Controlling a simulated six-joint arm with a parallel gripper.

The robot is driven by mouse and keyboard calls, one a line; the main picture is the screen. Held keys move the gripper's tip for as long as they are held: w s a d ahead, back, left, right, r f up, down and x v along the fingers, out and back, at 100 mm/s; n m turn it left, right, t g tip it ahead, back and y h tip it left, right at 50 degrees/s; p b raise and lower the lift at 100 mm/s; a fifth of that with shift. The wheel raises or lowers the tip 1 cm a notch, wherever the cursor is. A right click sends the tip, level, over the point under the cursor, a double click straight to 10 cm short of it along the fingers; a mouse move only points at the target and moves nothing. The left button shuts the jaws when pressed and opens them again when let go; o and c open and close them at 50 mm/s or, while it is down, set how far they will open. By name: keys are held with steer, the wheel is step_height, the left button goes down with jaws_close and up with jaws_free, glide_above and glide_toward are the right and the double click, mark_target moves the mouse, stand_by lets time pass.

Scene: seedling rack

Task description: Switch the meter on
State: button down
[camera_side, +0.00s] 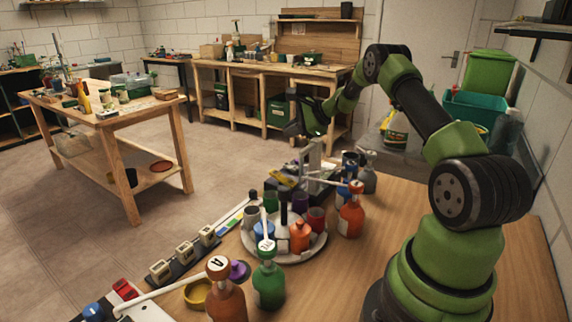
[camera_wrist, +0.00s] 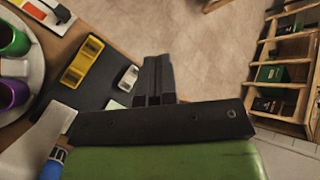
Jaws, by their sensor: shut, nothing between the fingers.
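My gripper (camera_side: 292,129) is high above the far edge of the bench, near a grey upright post (camera_side: 313,158). In the wrist view its two dark fingers (camera_wrist: 154,80) are together, with nothing between them. The yellow box also shows in the side view (camera_side: 284,179), below the gripper. A small white piece (camera_wrist: 130,78), possibly a switch, is on the same base close beside the fingertips in the picture. Its on or off position cannot be told.
A round white tray (camera_side: 250,252) holds several coloured cups and bottles. An orange bottle (camera_side: 351,213), a green bottle (camera_side: 268,284) and a brown bottle (camera_side: 225,297) stand around it. A dark strip with beige blocks (camera_side: 185,250) runs along the left edge. The bench's right side is clear.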

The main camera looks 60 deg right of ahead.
mark_target(287, 165)
steer(key=shift+w+f, duration=0.2)
steer(key=shift+f, duration=1)
steer(key=shift+w+f, duration=0.15)
steer(key=shift+f, duration=1)
steer(key=shift+w+f, duration=0.2)
steer(key=shift+f, duration=1)
steer(key=shift+f, duration=0.15)
steer(key=shift+f, duration=0.3)
steer(key=shift+w+f, duration=0.1)
steer(key=shift+f, duration=0.25)
steer(key=shift+r, duration=0.1)
steer(key=shift+r, duration=0.7)
steer(key=shift+s+r, duration=0.25)
steer(key=shift+r, duration=1)
steer(key=shift+s+r, duration=0.25)
steer(key=shift+r, duration=0.95)
steer(key=shift+a+r, duration=0.1)
